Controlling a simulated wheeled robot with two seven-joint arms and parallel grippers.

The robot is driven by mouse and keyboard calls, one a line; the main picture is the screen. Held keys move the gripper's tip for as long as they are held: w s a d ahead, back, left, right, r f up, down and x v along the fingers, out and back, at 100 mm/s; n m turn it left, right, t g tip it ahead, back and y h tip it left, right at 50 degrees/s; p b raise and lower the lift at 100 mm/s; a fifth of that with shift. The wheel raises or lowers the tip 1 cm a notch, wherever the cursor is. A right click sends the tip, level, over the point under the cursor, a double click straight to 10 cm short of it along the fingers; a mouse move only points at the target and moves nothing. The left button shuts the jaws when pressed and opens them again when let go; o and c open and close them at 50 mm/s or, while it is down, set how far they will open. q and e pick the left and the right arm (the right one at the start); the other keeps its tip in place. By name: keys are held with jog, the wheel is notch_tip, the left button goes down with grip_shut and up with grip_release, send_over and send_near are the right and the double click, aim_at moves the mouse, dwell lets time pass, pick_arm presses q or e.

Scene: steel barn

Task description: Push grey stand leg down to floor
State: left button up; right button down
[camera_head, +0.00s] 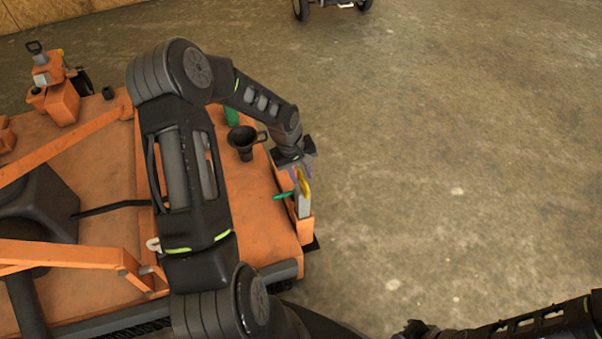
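The grey stand leg (303,206) stands in an orange bracket at the right front corner of the orange machine deck (240,190). A yellow piece (304,184) shows at its top, and a green pin (283,196) sticks out to its left. My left gripper (297,169) is right above the leg's top, at or very near the yellow piece. Its fingers are small and partly hidden, so I cannot tell whether they touch or grip it. The leg's foot is hidden behind the bracket. My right arm (530,322) shows at the bottom right; its fingers are not clear.
A black funnel-like cup (243,139) stands on the deck beside my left forearm. An orange frame bar (70,253) and a dark tank (35,205) lie to the left. The concrete floor (450,150) right of the deck is open. A wheeled thing (333,6) stands at the far top.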

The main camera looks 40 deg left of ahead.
pick_arm(q)
grip_shut()
dwell(1.2)
